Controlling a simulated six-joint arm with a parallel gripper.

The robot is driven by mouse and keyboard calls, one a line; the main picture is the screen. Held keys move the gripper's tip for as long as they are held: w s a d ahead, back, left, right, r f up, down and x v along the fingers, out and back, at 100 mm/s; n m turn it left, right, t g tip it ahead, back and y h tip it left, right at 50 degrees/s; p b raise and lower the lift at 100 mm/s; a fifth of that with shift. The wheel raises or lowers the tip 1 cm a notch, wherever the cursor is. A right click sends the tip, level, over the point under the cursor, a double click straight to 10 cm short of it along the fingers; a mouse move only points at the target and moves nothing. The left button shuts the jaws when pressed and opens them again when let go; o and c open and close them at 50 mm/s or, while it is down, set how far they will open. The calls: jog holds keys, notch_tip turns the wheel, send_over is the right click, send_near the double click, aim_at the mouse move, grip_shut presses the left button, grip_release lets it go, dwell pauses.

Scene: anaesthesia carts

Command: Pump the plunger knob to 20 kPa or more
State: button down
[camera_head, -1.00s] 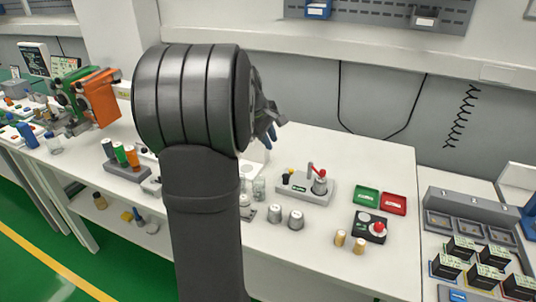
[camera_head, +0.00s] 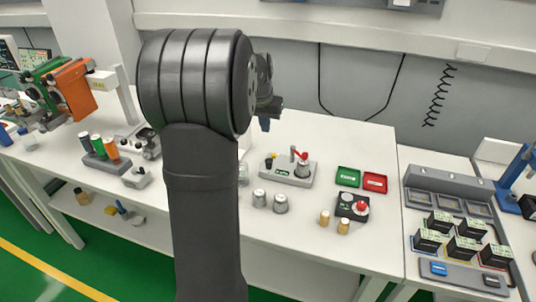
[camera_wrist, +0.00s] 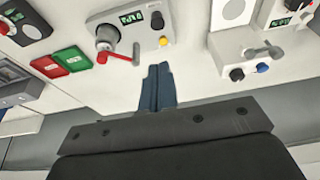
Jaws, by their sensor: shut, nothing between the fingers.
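A grey bench unit (camera_head: 285,176) carries a small green display, a short black knob (camera_head: 269,161) on its left and a grey cylinder (camera_head: 302,168) with a red lever (camera_head: 298,154) on its right. In the wrist view the unit is turned round: the black knob (camera_wrist: 157,20) stands right of the display (camera_wrist: 131,17), with a yellow part below it. The display's reading is too small to read. I cannot tell for certain which part is the plunger knob. My gripper (camera_wrist: 157,68) is shut and empty, apart from the unit. In the head view my gripper (camera_head: 265,124) is partly hidden by my arm.
Green (camera_head: 348,177) and red (camera_head: 374,182) trays lie right of the unit. A black box with a red button (camera_head: 361,208) and grey weights (camera_head: 270,201) stand nearer the front. Another knobbed device (camera_wrist: 245,52) is at right in the wrist view.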

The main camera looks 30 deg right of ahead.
aim_at(269, 160)
dwell(0.3)
jog(key=x, duration=1.3)
jog(key=shift+s+a+f, duration=0.1)
jog(key=shift+s+a, duration=0.15)
jog(key=shift+f, duration=0.45)
jog(key=shift+f, duration=1.15)
jog(key=shift+r, duration=0.4)
jog(key=v, duration=1.3)
jog(key=shift+w+d+r, duration=0.25)
jog(key=shift+r, duration=0.05)
